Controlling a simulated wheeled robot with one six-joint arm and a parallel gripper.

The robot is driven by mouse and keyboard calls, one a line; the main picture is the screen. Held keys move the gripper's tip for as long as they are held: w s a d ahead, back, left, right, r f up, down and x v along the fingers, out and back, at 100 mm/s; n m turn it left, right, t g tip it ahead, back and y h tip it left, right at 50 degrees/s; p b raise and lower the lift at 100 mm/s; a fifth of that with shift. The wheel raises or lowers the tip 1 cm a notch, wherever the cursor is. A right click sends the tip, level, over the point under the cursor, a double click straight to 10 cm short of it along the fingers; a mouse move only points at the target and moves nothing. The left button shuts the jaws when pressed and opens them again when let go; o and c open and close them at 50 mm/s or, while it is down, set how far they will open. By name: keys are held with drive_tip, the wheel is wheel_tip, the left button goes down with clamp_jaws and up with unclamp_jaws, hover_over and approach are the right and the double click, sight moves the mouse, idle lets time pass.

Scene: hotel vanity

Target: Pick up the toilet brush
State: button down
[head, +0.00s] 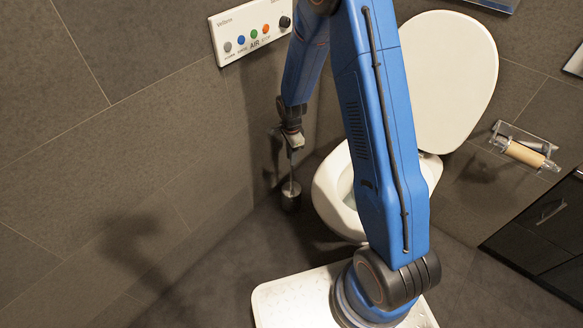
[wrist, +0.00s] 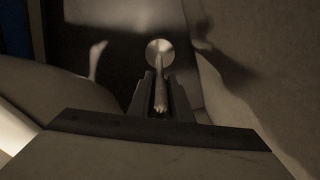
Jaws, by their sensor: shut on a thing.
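The toilet brush (head: 292,171) is upright in the corner left of the toilet in the head view, its thin handle rising from a round metal holder (head: 290,200). My gripper (head: 291,149) is at the top of the handle, shut on it. In the wrist view the handle (wrist: 160,92) runs between the two fingers of my gripper (wrist: 161,90), and a pale round shape (wrist: 160,50) lies beyond it. The lower end of the brush is hard to make out, and I cannot tell whether it is inside the holder.
The white toilet (head: 332,190) with its lid (head: 450,75) raised stands right of the brush. The tiled wall (head: 130,120) is close on the left. A control panel (head: 252,29) is above, and a paper roll holder (head: 525,152) is at right.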

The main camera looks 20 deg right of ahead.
wheel_tip(320, 180, up, 18)
idle(0.5)
drive_tip(key=shift+f, duration=0.1)
